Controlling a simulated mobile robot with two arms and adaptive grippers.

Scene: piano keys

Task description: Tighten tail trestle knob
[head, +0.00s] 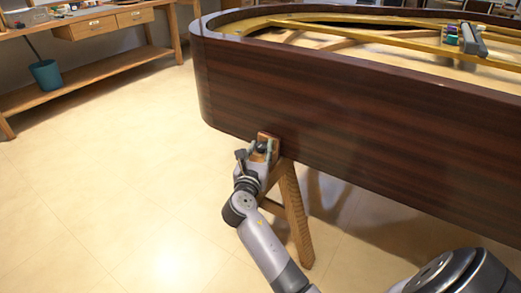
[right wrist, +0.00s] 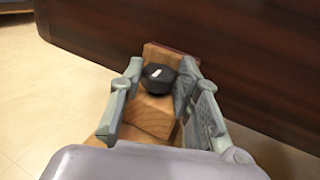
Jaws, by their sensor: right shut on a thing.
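The tail trestle (head: 293,205) is a wooden stand under the rounded end of the dark brown piano case (head: 330,110). Its black knob (right wrist: 158,77) has a small white mark and sits on the trestle's wooden block (right wrist: 150,112). In the head view the knob is small and partly hidden by my gripper. My right gripper (head: 259,150) is at the top of the trestle. In the right wrist view its fingers (right wrist: 161,72) stand on either side of the knob, shut on it. My left gripper is not in view.
The piano case overhangs the trestle close to my right gripper. Several small tools (head: 468,38) lie on top of the piano. A wooden workbench (head: 95,25) with drawers and a teal bucket (head: 46,74) stand at the upper left. The floor (head: 110,170) at left is clear.

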